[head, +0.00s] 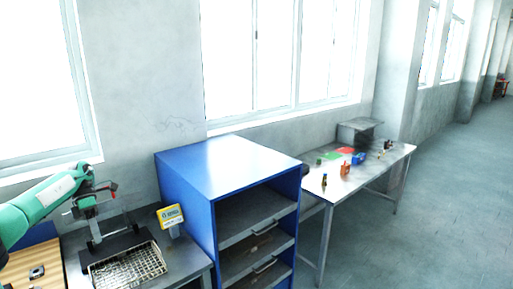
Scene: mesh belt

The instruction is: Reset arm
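My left arm comes in from the left edge, with green and white links. My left gripper (92,208) hangs at its end, over the grey bench behind the mesh basket (150,268). The gripper is small and dark here, and its fingers blend with the grey and black parts behind them, so I cannot tell whether it is open or shut. I see nothing clearly held in it. The mesh basket is a shallow, pale wire tray at the front of the bench. My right gripper is not in view.
A blue cabinet (185,200) with grey shelves stands right of the bench. A yellow and white sign (170,215) stands between them. A long table (340,190) with small coloured items is farther right. Open grey floor (450,220) lies at the right.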

